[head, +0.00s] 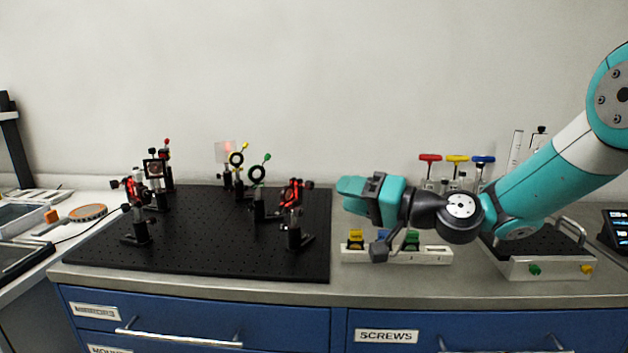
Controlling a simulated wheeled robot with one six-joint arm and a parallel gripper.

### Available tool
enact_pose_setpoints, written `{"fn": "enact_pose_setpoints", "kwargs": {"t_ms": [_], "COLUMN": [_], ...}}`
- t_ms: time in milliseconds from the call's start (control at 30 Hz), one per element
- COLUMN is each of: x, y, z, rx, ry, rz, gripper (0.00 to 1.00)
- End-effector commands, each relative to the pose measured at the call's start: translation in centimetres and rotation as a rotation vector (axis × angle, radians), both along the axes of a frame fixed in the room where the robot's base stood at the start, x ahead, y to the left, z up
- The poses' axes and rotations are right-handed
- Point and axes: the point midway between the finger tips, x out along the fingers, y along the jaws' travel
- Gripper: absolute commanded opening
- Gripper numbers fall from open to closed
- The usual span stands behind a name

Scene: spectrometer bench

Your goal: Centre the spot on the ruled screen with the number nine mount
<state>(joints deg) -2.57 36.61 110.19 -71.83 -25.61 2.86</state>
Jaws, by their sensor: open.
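A small pale screen (225,151) stands at the back of the black breadboard (215,262). A faint reddish spot shows on it, but its ruling and the spot's exact place are too small to read. Several mounts stand on the board, among them a red and black one at the front left (137,190), one at the front right (294,194) and a dark one at the back left (153,170). No numbers are legible, so I cannot tell which is number nine. My gripper (350,194) is open, above the bench right of the board, apart from the mounts.
Ring mounts with yellow (237,159) and green (257,173) knobs stand mid-board. A pale holder (430,256) with coloured blocks lies below my gripper. T-handled drivers (457,158) stand behind my arm. A tray with a handle (545,266) sits at right. The board's front middle is clear.

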Motion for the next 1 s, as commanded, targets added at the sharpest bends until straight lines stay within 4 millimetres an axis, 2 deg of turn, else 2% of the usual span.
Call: {"fn": "enact_pose_setpoints", "kwargs": {"t_ms": [100,333,500,800,867,1000], "x": [1.2,3.1,3.7,3.9,3.8,3.8], "y": [2.6,5.9,7.0,7.1,7.1,7.1], "z": [0.3,0.2,0.1,0.0,0.0,0.0], "rx": [0.0,-0.002,-0.002,-0.002,-0.002,-0.002], "ry": [-0.002,-0.001,-0.001,0.0,0.0,0.0], "rz": [0.004,0.002,0.002,0.0,0.0,0.0], "gripper": [0.44,0.44,0.44,0.44,0.33,0.0]}}
